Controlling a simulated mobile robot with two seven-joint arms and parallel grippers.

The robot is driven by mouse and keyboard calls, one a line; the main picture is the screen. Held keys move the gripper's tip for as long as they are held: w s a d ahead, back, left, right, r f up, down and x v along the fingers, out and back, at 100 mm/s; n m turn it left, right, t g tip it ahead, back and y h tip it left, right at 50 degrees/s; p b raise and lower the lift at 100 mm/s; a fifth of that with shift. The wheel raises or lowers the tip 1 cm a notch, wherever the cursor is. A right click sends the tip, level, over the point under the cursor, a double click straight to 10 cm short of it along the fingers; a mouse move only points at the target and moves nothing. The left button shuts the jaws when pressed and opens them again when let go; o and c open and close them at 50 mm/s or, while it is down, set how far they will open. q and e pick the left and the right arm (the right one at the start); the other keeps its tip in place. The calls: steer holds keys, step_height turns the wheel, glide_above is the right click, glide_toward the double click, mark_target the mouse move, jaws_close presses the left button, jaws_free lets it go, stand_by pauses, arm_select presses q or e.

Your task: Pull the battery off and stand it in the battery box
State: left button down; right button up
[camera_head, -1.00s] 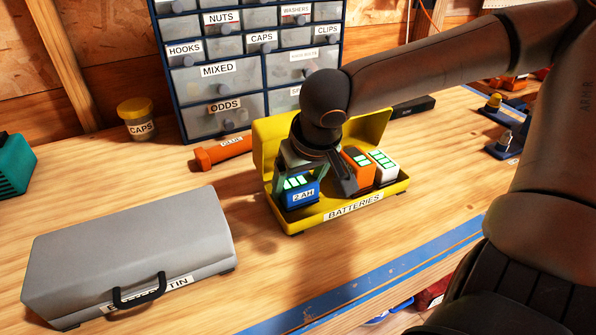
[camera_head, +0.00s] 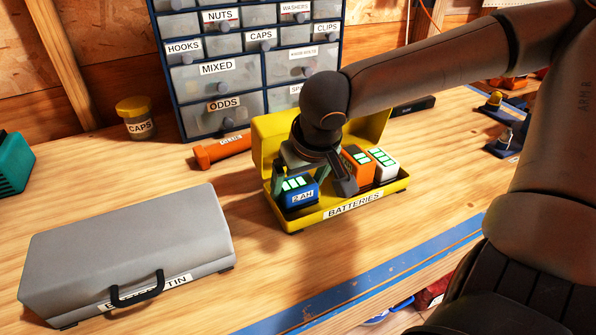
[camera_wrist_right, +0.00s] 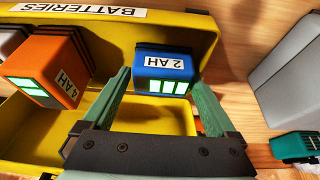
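The blue 2 AH battery (camera_head: 299,191) stands in the left end of the open yellow battery box (camera_head: 290,222), its lower part hidden by the front wall. My right gripper (camera_head: 314,178) is just above it. In the right wrist view, the gripper's green fingers (camera_wrist_right: 161,80) are spread on either side of the blue battery (camera_wrist_right: 165,66), with a thin gap at the left finger. The right fingertip overlaps the battery's edge, so contact there is unclear. My left gripper is not in view.
An orange 4 AH battery (camera_head: 357,165) and a white battery (camera_head: 384,164) stand at the box's right. A grey tin (camera_head: 130,245) lies at the left. A drawer cabinet (camera_head: 215,85), a CAPS jar (camera_head: 137,122) and an orange tube (camera_head: 220,150) are behind. Bare bench lies between tin and box.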

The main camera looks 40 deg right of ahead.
steer(key=shift+a, duration=0.15)
steer(key=shift+r, duration=0.2)
arm_select(q)
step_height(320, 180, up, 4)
steer(key=p, duration=0.3)
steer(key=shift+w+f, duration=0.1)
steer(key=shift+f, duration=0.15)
arm_select(e)
steer(key=v, duration=1.2)
